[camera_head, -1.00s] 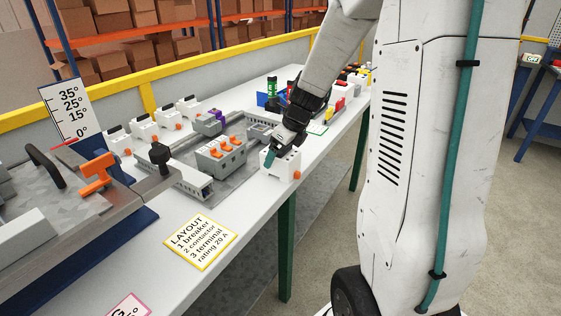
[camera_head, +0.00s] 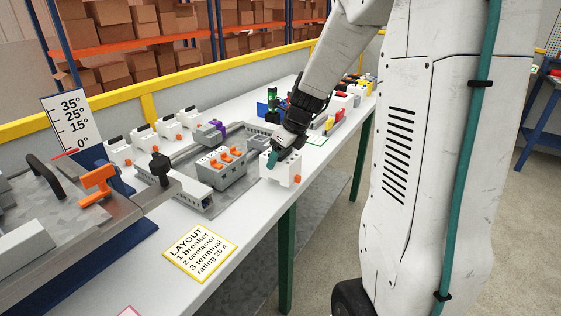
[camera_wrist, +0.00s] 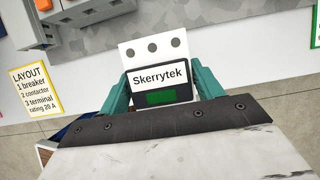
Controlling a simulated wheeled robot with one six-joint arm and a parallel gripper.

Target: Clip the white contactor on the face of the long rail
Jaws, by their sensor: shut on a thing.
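The white contactor (camera_head: 285,171) has an orange button on its right side in the head view. In the wrist view the contactor (camera_wrist: 150,49) shows three dark round spots and a "Skerrytek" label. My gripper (camera_head: 275,160) is shut on it; its teal fingers (camera_wrist: 162,90) are on both sides of the contactor. It is near the table's front edge, right of the grey block with orange switches (camera_head: 221,167). Whether it touches the table cannot be told.
Several white devices (camera_head: 143,138) stand in a row at the back. A grey part with a purple end (camera_head: 210,132) sits behind the switch block. A clamp-like fixture (camera_head: 95,188) stands at left. Coloured parts crowd the far right. Bare table surrounds the yellow-bordered layout card (camera_head: 200,253).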

